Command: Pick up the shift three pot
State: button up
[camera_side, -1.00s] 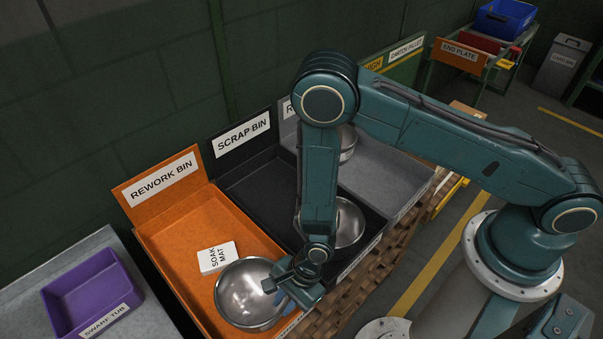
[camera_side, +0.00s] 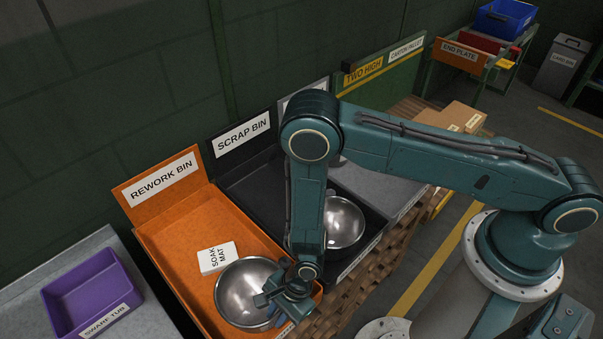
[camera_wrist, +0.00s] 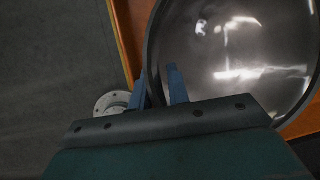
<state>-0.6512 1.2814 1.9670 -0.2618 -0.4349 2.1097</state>
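A shiny steel pot (camera_side: 240,290) sits in the orange rework bin (camera_side: 185,233), near its front end. It fills the right of the wrist view (camera_wrist: 235,60). A second steel pot (camera_side: 344,222) sits in the black scrap bin (camera_side: 258,180). No shift mark is readable on either pot. My gripper (camera_side: 277,308) is at the right front rim of the rework bin pot. In the wrist view its two blue fingers (camera_wrist: 157,80) stand apart, one outside the rim and one over the inside. Whether they touch the rim is unclear.
A white soak mat box (camera_side: 218,257) lies behind the pot in the rework bin. A purple swarf tub (camera_side: 92,293) stands at left. A grey bin right of the scrap bin is partly behind my arm. Cartons (camera_side: 452,117) lie farther back.

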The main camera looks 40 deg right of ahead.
grip_shut()
dwell(1.5)
